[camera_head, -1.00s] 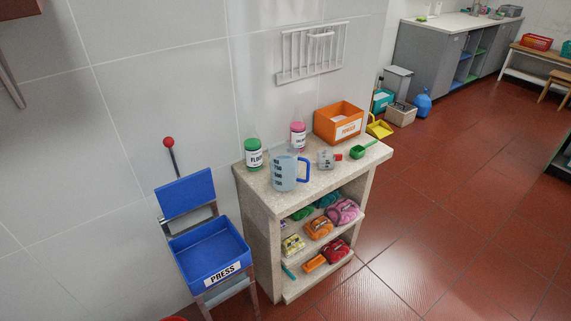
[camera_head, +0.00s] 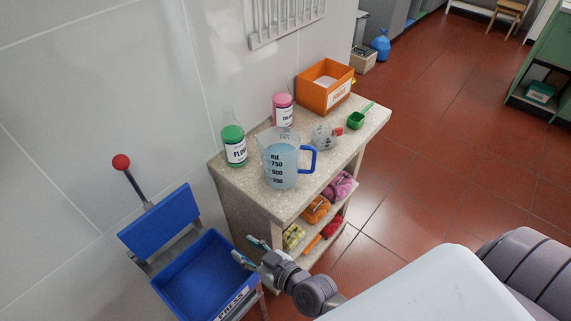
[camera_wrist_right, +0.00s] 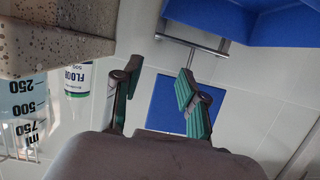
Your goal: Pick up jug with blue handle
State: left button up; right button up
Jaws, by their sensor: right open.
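The jug (camera_head: 284,168) is clear, with black measuring marks and a blue handle (camera_head: 313,162) on its right side. It stands upright near the front edge of the stone shelf top (camera_head: 247,190). My right gripper (camera_head: 246,252) is open and empty, below and left of the jug, between the shelf unit and the blue press. In the right wrist view the jug (camera_wrist_right: 22,108) shows upside down at the left edge, outside my open fingers (camera_wrist_right: 160,74); its handle does not show there. My left gripper is not in view.
The blue press (camera_head: 190,275) stands left. Red floor (camera_head: 440,160) is open at right.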

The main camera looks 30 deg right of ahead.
aim_at(313, 168)
jog(key=w+d+r+m+t+h, duration=0.1)
jog(key=d+r+m+h, duration=0.2)
jog(key=h, duration=0.1)
jog(key=d+r+m+t+h, duration=0.2)
jog(key=d+r+m+h, duration=0.1)
jog(key=d+r+h, duration=0.1)
jog(key=w+d+r+m+t+h+b, duration=0.1)
jog(key=d+r+m+t+h, duration=0.1)
jog(key=d+r+m+h, duration=0.1)
jog(key=shift+w+d+r+h, duration=0.3)
jog(key=shift+w+d+h, duration=0.1)
jog(key=shift+h, duration=0.5)
jog(key=s+d+f+m+g+h, duration=0.2)
jog(key=d+m+g+h, duration=0.1)
jog(key=d+g+h, duration=0.15)
jog(key=x, duration=0.8)
jog(key=shift+s+d+f, duration=0.1)
jog(key=shift+s, duration=0.05)
jog(key=shift+p+x, duration=0.3)
jog(key=shift+x, duration=2.4)
jog(key=shift+s, duration=0.15)
grip_shut()
